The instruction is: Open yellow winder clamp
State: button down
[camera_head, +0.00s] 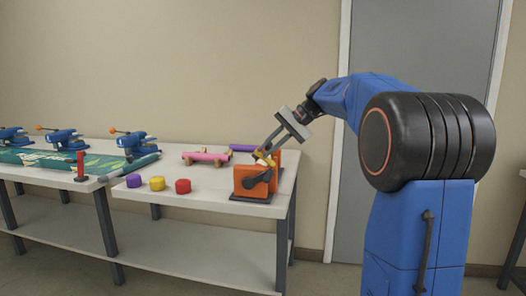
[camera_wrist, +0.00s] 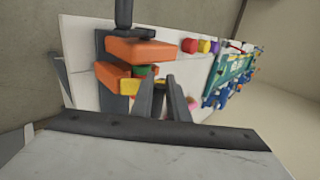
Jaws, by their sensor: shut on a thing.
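My gripper (camera_head: 268,150) reaches down from the upper right to the clamp. In the wrist view its two fingers (camera_wrist: 160,82) are beside the yellow part and shut on it. The exact contact is hard to see.
Purple (camera_head: 134,181), yellow (camera_head: 157,183) and red (camera_head: 183,186) pieces lie along the table's front. A pink holder (camera_head: 207,157) and a purple roll (camera_head: 243,148) lie behind. Blue clamps (camera_head: 130,142) and a green mat (camera_head: 60,159) are on the left.

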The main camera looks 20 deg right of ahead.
jog(key=shift+s+d+f+t+y, duration=0.15)
jog(key=shift+s+d+t+y, duration=0.4)
jog(key=shift+d+t+y, duration=0.5)
jog(key=shift+s+d+f+t+y, duration=0.2)
jog(key=shift+s+d+t+y, duration=0.4)
jog(key=shift+y, duration=0.9)
jog(key=shift+s+d+f+t+y, duration=0.15)
jog(key=shift+s+d+t+y, duration=0.35)
jog(key=shift+t+y, duration=0.65)
jog(key=c, duration=2)
grip_release()
jog(key=shift+d, duration=0.1)
